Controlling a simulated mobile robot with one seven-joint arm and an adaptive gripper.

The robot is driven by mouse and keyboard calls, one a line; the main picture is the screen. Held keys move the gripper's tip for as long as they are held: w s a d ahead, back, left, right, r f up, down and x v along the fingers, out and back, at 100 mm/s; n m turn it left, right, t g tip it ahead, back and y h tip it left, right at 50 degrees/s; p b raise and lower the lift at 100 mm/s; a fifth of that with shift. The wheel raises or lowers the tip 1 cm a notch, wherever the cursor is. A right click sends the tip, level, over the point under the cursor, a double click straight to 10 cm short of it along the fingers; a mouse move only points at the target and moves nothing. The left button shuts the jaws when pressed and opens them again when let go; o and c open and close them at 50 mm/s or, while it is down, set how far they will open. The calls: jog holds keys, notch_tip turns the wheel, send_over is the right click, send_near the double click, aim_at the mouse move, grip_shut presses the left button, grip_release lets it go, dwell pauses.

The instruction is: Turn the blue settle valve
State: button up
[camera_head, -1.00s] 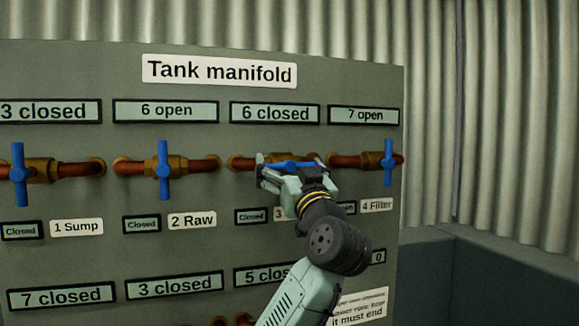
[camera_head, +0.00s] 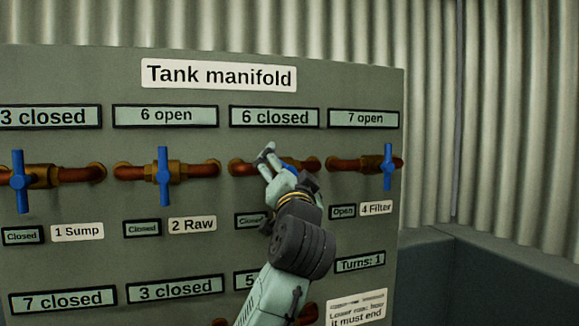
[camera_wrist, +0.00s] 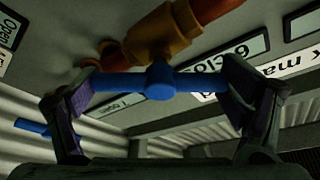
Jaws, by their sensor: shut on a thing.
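The third valve from the left in the top row has a blue handle (camera_head: 289,164), mostly hidden behind my gripper in the head view. Its name label is covered by my arm, so I cannot read "Settle". My gripper (camera_head: 283,160) is at this valve, tilted. In the wrist view the blue handle (camera_wrist: 160,84) spans between the two fingers of my gripper (camera_wrist: 158,78), which is shut on its ends. The brass valve body (camera_wrist: 160,35) is behind it. The display above (camera_head: 275,117) reads "6 closed".
The valves of 1 Sump (camera_head: 20,181), 2 Raw (camera_head: 163,176) and 4 Filter (camera_head: 388,167) have upright blue handles. A counter (camera_head: 360,262) reads "Turns: 1". More displays sit below. Free room lies right of the panel, before the corrugated wall (camera_head: 510,120).

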jog(key=m+g+h+p, duration=0.1)
jog(key=m+h+p, duration=0.1)
jog(key=m, duration=0.3)
jog(key=shift+m, duration=0.4)
jog(key=shift+g, duration=0.3)
jog(key=o, duration=0.9)
jog(key=s, duration=0.4)
jog(key=s+f, duration=0.1)
jog(key=s, duration=0.3)
jog(key=s+f, duration=0.1)
jog(key=s, duration=0.2)
jog(key=shift+s+a+f, duration=0.1)
jog(key=shift+s+a, duration=0.1)
jog(key=shift+s, duration=0.2)
jog(key=shift+s+d, duration=0.4)
jog(key=shift+s, duration=0.9)
jog(key=shift+s+d, duration=0.45)
jog(key=shift+s, duration=0.8)
jog(key=shift+s+d, duration=0.4)
jog(key=shift+s, duration=0.9)
